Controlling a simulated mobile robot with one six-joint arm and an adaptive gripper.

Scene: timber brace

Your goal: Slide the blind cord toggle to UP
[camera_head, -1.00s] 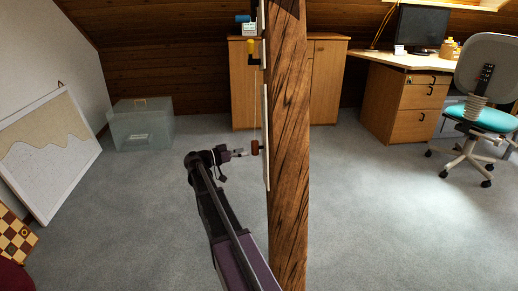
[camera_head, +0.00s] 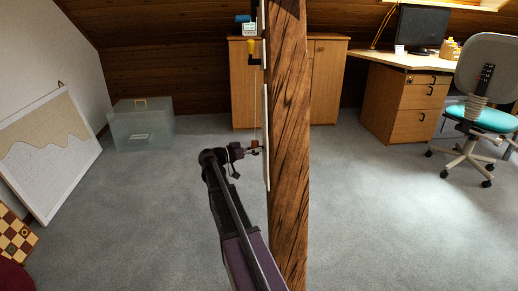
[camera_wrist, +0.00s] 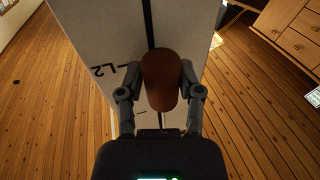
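The cord toggle is a brown, rounded cylinder (camera_wrist: 162,80) in front of a pale board (camera_wrist: 90,45) with a dark vertical line. In the head view the toggle (camera_head: 255,145) hangs low on a thin cord beside the timber post, partly hidden by my gripper. My gripper (camera_wrist: 160,78) has one finger on each side of the toggle. The fingers look open, with a narrow gap at the left finger; contact at the right finger is unclear. In the head view my gripper (camera_head: 254,149) reaches the toggle from the left.
The timber post (camera_head: 289,150) stands just right of my gripper. A yellow-and-black fitting (camera_head: 252,52) and a blue-topped item (camera_head: 247,25) are higher up beside it. A clear box (camera_head: 142,125) stands on the floor at left.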

